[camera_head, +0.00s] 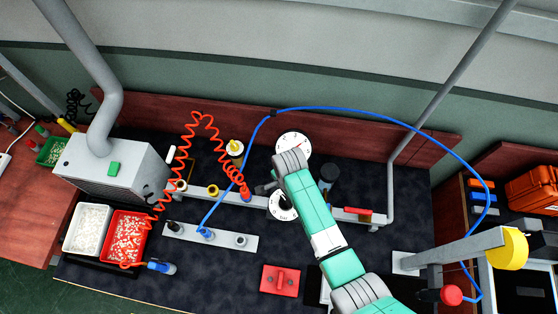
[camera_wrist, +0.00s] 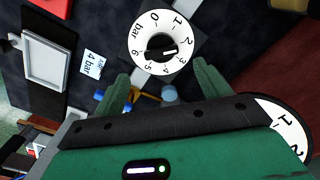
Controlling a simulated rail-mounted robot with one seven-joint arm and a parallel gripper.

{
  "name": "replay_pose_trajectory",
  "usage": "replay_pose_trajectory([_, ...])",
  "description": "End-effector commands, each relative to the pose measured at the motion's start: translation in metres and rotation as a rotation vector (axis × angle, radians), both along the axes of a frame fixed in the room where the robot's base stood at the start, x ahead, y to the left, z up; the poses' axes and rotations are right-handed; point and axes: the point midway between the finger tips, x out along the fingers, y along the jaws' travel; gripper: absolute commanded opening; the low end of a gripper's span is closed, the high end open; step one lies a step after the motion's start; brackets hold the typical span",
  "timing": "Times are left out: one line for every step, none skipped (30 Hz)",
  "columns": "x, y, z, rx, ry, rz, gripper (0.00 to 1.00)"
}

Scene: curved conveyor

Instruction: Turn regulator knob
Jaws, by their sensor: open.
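In the head view, a white dial (camera_head: 275,211) shows partly behind my arm. My gripper (camera_wrist: 160,70) is open, with its two green fingers apart below the dial in the wrist view. Nothing is between the fingers, and they do not appear to touch the knob. In the head view the fingers are mostly hidden by my arm.
Another white dial (camera_head: 293,140) stands behind my wrist. A card (camera_wrist: 91,65) reads "4 bar". A coiled red hose (camera_head: 183,152) and a blue hose (camera_head: 350,110) cross the bench. A grey box (camera_head: 110,172), red bin (camera_head: 126,238) and grey post (camera_head: 392,190) stand around the dark mat.

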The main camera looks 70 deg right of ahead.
Motion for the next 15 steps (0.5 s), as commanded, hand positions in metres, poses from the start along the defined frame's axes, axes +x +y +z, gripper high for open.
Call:
replay_pose_trajectory([0.000, 0.000, -0.011, 0.001, 0.002, 0.000, 0.75])
replay_pose_trajectory([-0.001, 0.000, -0.017, 0.002, 0.003, 0.001, 0.75])
replay_pose_trajectory([0.000, 0.000, -0.025, 0.001, 0.002, 0.002, 0.75])
replay_pose_trajectory([0.000, 0.000, -0.031, 0.000, 0.000, 0.001, 0.75])
replay_pose_trajectory([0.000, 0.000, -0.037, 0.001, 0.000, 0.001, 0.75])
replay_pose_trajectory([0.000, 0.000, -0.043, 0.000, 0.000, 0.001, 0.75])
replay_pose_trajectory([0.000, 0.000, -0.048, 0.000, 0.000, 0.002, 0.75])
replay_pose_trajectory([0.001, 0.000, -0.052, -0.001, -0.001, 0.003, 0.75])
replay_pose_trajectory([0.001, 0.000, -0.057, -0.001, -0.001, 0.003, 0.75])
replay_pose_trajectory([0.001, 0.000, -0.059, -0.001, -0.001, 0.003, 0.75])
replay_pose_trajectory([0.001, 0.000, -0.061, -0.002, -0.001, 0.003, 0.75])
replay_pose_trajectory([0.001, 0.000, -0.063, -0.002, -0.002, 0.003, 0.75])
replay_pose_trajectory([0.001, 0.000, -0.064, -0.002, -0.002, 0.003, 0.75])
replay_pose_trajectory([0.001, 0.000, -0.064, -0.002, -0.002, 0.004, 0.75])
replay_pose_trajectory([0.001, 0.000, -0.065, -0.002, -0.002, 0.004, 0.75])
